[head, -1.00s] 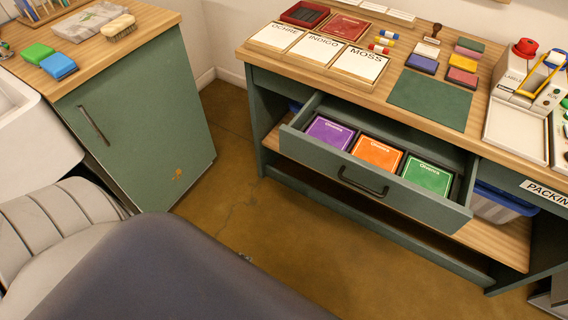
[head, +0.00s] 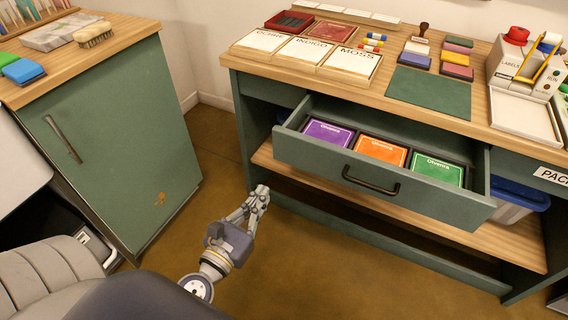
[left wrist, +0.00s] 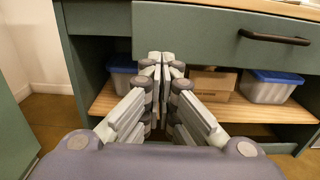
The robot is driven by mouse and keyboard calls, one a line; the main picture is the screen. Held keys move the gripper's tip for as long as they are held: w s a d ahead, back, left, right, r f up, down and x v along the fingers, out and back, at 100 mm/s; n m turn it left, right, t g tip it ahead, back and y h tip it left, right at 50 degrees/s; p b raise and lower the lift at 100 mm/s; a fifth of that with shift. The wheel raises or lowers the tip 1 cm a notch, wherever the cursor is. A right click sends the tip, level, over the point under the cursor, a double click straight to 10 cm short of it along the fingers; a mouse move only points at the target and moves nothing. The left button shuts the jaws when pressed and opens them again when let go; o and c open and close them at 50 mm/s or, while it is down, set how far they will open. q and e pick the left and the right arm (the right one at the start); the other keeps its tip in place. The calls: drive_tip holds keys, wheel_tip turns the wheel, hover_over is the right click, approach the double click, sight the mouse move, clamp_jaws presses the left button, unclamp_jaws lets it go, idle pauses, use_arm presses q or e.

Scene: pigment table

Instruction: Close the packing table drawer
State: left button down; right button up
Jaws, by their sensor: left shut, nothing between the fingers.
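The packing table drawer (head: 316,164) is pulled out from the green table. It holds a purple box (head: 328,133), an orange box (head: 381,150) and a green box (head: 437,169). Its dark handle (head: 370,181) is on the front; the handle also shows at the upper right of the left wrist view (left wrist: 273,38). My left gripper (head: 262,190) is shut and empty, below and left of the drawer front, apart from it in the head view. In the left wrist view its fingertips (left wrist: 167,57) overlap the lower edge of the drawer front. My right gripper is not in view.
The packing table top (head: 350,86) carries cards, ink pads and a label machine (head: 525,80). A wooden shelf (head: 400,218) below the drawer holds blue-lidded bins (left wrist: 272,88) and a cardboard box (left wrist: 212,84). A green cabinet (head: 120,140) stands left, with open floor between.

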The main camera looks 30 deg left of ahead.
sight(290, 156)
use_arm(q)
drive_tip(key=w+p, duration=0.2)
drive_tip(key=w, duration=0.9)
drive_tip(key=shift+w+p, duration=0.15)
drive_tip(key=shift+p, duration=0.25)
drive_tip(key=shift+w, duration=0.65)
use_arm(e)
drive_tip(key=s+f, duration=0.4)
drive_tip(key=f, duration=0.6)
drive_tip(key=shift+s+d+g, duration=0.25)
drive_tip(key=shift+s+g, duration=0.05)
use_arm(q)
drive_tip(key=shift+w, duration=0.1)
